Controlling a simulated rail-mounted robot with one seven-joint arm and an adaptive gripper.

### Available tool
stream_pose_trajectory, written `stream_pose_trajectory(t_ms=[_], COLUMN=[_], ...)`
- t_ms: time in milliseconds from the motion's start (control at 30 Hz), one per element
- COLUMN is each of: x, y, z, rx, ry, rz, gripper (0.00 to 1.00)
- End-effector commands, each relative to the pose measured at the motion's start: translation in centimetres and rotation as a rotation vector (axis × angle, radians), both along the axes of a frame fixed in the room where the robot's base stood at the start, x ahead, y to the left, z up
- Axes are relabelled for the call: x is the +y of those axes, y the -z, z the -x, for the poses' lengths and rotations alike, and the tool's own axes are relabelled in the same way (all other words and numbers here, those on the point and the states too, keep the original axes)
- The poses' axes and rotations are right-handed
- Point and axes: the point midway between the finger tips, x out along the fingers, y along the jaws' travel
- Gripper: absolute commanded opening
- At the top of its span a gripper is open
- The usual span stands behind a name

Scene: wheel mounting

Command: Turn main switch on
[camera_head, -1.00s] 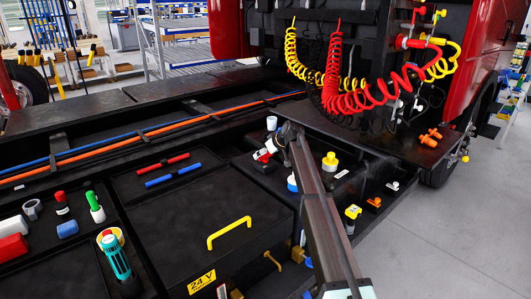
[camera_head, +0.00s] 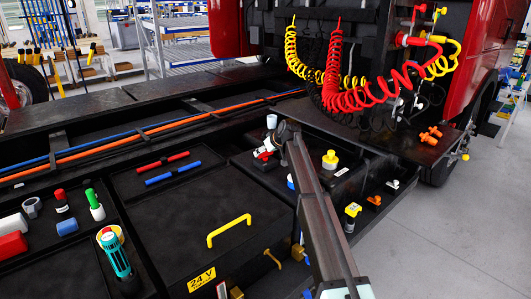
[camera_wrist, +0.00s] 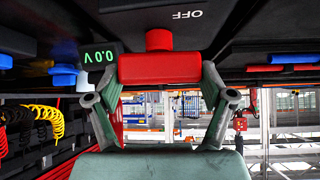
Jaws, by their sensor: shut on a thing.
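The main switch has a red handle (camera_wrist: 158,68) with a red round stem on a dark panel, upside down in the wrist view. The white word OFF (camera_wrist: 182,15) is on the panel beside it, and a small display (camera_wrist: 101,54) reads 0.0 V in green. My gripper (camera_wrist: 160,76) is shut on the red handle, one finger at each end. In the head view the switch shows as a small red patch (camera_head: 263,153) below the end of my arm, which partly hides it.
A yellow-capped post (camera_head: 330,160) and a yellow handle (camera_head: 229,231) on a black lid stand near my arm. Red coiled hose (camera_head: 365,95) hangs behind. Blue and yellow knobs (camera_wrist: 64,76) sit left of the switch in the wrist view.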

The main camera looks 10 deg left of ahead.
Motion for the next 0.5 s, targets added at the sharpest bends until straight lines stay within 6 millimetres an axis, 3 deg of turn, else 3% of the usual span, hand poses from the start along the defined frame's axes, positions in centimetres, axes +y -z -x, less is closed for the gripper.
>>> stream_pose_trajectory(t_ms=[500], x=[0.23], y=[0.25], z=[0.07], rx=[-0.002], ry=[0.441], rz=[0.002], gripper=[0.46])
